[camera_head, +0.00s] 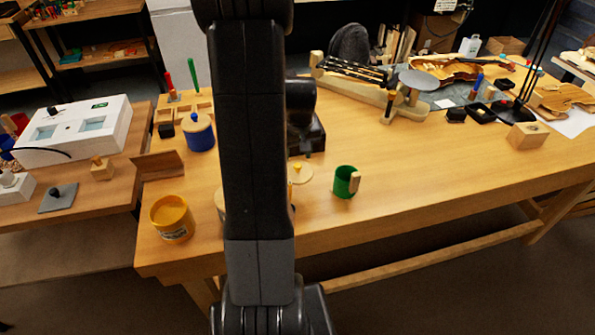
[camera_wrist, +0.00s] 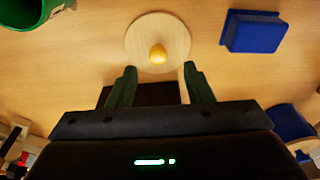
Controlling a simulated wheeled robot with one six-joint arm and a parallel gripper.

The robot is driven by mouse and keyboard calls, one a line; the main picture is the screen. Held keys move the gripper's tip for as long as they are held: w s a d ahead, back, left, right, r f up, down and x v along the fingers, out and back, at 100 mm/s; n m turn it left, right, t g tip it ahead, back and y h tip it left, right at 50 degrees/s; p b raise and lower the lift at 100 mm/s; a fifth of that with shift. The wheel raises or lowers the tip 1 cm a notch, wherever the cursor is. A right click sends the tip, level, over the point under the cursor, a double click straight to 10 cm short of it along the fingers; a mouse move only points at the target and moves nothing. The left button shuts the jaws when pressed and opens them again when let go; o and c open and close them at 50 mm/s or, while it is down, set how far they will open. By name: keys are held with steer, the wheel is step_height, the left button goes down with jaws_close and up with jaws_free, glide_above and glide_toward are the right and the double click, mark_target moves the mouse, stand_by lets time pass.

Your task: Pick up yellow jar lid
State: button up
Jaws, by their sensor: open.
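The yellow jar lid is a round pale wooden disc (camera_wrist: 138,44) with a yellow knob (camera_wrist: 157,54), lying flat on the bench. In the head view the lid (camera_head: 303,177) shows just right of my arm, partly hidden by it. My gripper (camera_wrist: 159,69) is open and empty. In the wrist view its two dark fingers point at the lid, with the knob roughly centred between them and just beyond the tips. The fingertips are hard to make out in the head view. A yellow open jar (camera_head: 172,220) stands at the bench's front left corner.
A green mug (camera_head: 343,181) with a wooden handle stands right of the lid. A blue block-like container (camera_wrist: 252,32) lies near the lid in the wrist view. A blue lidded jar (camera_head: 200,138) and wooden tray stand left of my arm. The right front bench is clear.

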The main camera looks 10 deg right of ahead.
mark_target(298, 165)
steer(key=shift+w+d+f, duration=0.1)
steer(key=shift+w+f, duration=0.05)
steer(key=shift+f, duration=0.95)
steer(key=shift+w+d+f, duration=0.1)
steer(key=shift+w+f, duration=0.05)
steer(key=shift+f, duration=0.95)
jaws_close()
steer(key=shift+r, duration=0.15)
